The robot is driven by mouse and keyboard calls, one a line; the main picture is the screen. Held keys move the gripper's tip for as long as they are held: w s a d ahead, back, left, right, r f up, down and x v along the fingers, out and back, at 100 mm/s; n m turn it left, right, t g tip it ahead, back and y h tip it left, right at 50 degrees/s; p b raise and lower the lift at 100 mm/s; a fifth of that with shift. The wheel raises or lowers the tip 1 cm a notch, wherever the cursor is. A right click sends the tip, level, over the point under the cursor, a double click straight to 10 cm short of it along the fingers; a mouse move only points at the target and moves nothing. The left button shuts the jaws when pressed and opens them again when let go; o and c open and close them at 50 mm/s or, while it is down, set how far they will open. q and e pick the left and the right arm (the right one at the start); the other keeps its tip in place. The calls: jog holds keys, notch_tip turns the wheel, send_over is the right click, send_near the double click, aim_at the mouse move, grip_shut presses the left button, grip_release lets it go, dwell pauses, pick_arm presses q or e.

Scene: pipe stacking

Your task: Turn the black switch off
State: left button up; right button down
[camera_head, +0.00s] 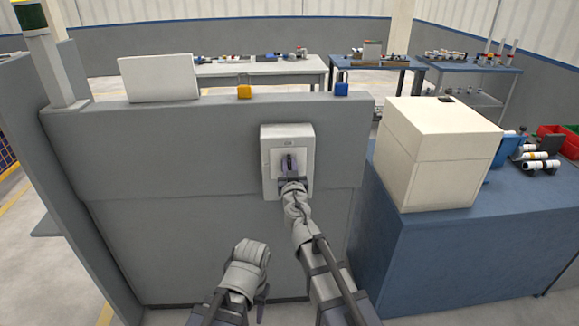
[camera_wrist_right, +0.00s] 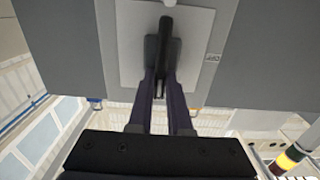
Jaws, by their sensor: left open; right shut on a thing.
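A light grey switch box (camera_head: 269,172) is mounted on the grey panel, a little right of the middle in the head view. The black switch (camera_head: 289,162) is on its front plate. My right gripper (camera_head: 289,172) is at the box, shut on the black switch. In the right wrist view, the black switch (camera_wrist_right: 165,45) stands upright between the two fingertips (camera_wrist_right: 161,62) against the light plate. The fingers hide its lower part. My left gripper (camera_head: 262,292) is low in front of the panel, away from the box; its fingers are barely visible.
A cream box (camera_head: 440,150) stands on a blue table (camera_head: 470,255) right of the panel. A yellow padlock (camera_head: 244,91) and a blue padlock (camera_head: 341,89) sit on the panel's top edge. A stack light (camera_head: 40,50) rises at the left.

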jog(key=shift+a+n, duration=0.1)
jog(key=shift+n, duration=0.2)
jog(key=shift+a+f+n+b, duration=0.35)
jog(key=shift+n+b, duration=0.05)
jog(key=shift+n, duration=2.5)
jog(key=shift+a+f+n+b, duration=0.35)
jog(key=shift+a+f+n, duration=0.05)
jog(key=shift+n, duration=2.5)
jog(key=shift+a+f+n+b, duration=0.35)
jog(key=shift+n+b, duration=0.05)
jog(key=shift+n, duration=2.5)
jog(key=c, duration=0.8)
grip_release()
jog(key=shift+c, duration=0.2)
jog(key=shift+s, duration=0.1)
